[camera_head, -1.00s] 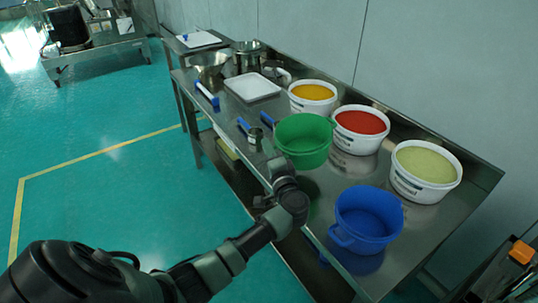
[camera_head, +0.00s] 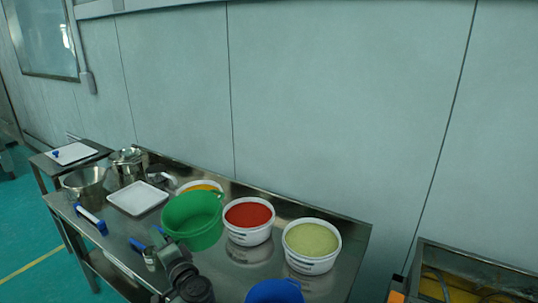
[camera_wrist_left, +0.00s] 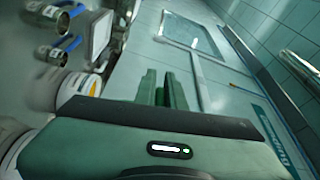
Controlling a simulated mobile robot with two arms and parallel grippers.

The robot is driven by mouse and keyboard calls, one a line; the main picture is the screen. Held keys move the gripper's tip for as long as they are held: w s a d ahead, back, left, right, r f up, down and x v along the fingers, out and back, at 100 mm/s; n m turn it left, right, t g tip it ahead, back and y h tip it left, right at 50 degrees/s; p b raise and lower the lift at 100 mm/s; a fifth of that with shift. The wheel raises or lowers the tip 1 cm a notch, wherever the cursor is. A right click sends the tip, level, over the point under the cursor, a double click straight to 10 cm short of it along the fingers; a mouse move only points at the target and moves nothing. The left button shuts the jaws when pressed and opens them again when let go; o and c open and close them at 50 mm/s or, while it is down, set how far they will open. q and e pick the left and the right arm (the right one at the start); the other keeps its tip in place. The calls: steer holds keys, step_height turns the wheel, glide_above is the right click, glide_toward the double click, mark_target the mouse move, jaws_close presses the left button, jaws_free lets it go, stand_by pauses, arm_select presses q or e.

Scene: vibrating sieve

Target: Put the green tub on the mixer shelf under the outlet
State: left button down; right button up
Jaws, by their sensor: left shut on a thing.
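The green tub (camera_head: 193,222) is at the middle of the steel table in the head view, in front of the yellow-filled bucket and covering much of it. It looks raised above the table top, roughly upright. My left gripper (camera_head: 172,246) is at its near side, shut on it; the exact grip point is hard to make out. In the left wrist view my two fingers (camera_wrist_left: 165,90) stand close together, and the tub cannot be made out there. The mixer shelf and outlet are not in view. My right gripper is not in view.
White buckets hold yellow (camera_head: 200,186), red (camera_head: 249,221) and pale green (camera_head: 311,245) contents. A blue tub (camera_head: 274,292) is at the bottom edge. A white tray (camera_head: 137,198), metal vessels (camera_head: 127,166) and blue-handled tools (camera_head: 91,220) lie left. A metal-framed unit (camera_head: 480,262) stands right.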

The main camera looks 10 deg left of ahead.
arm_select(q)
steer(key=s+d+f+m+t+h+b, duration=0.1)
steer(key=s+d+f+m+t+h, duration=0.2)
steer(key=s+d, duration=0.3)
steer(key=s+d+f+m+t+h+b, duration=0.1)
steer(key=s+d+f+m+t+h, duration=0.1)
steer(key=s+d+f+m+h, duration=0.25)
steer(key=s+d+r+m+t+h, duration=0.1)
steer(key=s+d+r+h, duration=0.1)
steer(key=s+d, duration=0.3)
steer(key=s+d+r+m+h+b, duration=0.1)
steer(key=s+d+r+h, duration=0.2)
steer(key=s, duration=0.6)
steer(key=d+h, duration=0.2)
steer(key=shift+s+d+r+m+t, duration=0.2)
steer(key=shift+d+r+m+t, duration=0.1)
steer(key=shift+m+t, duration=0.1)
steer(key=shift+d, duration=0.1)
